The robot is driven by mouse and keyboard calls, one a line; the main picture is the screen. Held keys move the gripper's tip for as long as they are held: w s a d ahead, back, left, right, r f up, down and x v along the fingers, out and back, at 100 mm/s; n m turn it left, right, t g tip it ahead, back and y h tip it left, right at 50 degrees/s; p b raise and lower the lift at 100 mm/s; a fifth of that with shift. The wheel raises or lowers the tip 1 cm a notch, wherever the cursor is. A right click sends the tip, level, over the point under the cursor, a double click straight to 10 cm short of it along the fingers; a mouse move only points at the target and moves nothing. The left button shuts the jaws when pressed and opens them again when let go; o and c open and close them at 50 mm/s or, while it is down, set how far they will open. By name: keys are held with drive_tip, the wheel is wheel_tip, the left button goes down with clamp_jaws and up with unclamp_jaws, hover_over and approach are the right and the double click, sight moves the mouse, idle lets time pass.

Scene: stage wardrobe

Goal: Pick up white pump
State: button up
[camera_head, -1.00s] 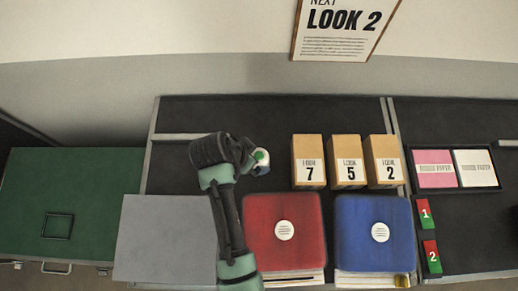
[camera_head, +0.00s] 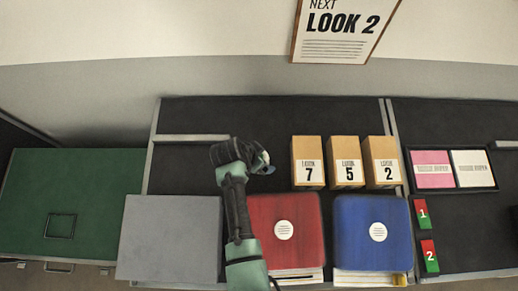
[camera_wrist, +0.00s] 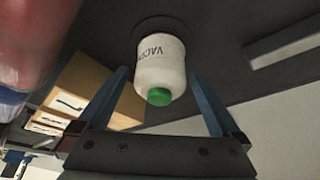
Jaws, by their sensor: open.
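The white pump (camera_wrist: 158,62) is a white rounded cylinder with dark lettering and a green button at one end, seen in the wrist view. Its other end meets a dark round patch on the black surface. My gripper (camera_wrist: 158,76) is open, with one blue finger on each side of the pump. I cannot tell whether either finger touches it. In the head view my gripper (camera_head: 262,160) is over the black counter, left of the cardboard boxes, and my wrist hides most or all of the pump.
Cardboard boxes numbered 7 (camera_head: 308,160), 5 (camera_head: 346,158) and 2 (camera_head: 382,158) stand close to the right. A red case (camera_head: 305,215) and a blue case (camera_head: 365,215) lie in front. A grey panel (camera_head: 170,240) is front left. Counter behind my gripper is clear.

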drive_tip(key=shift+c, duration=0.2)
clamp_jaws()
drive_tip(key=shift+r, duration=0.15)
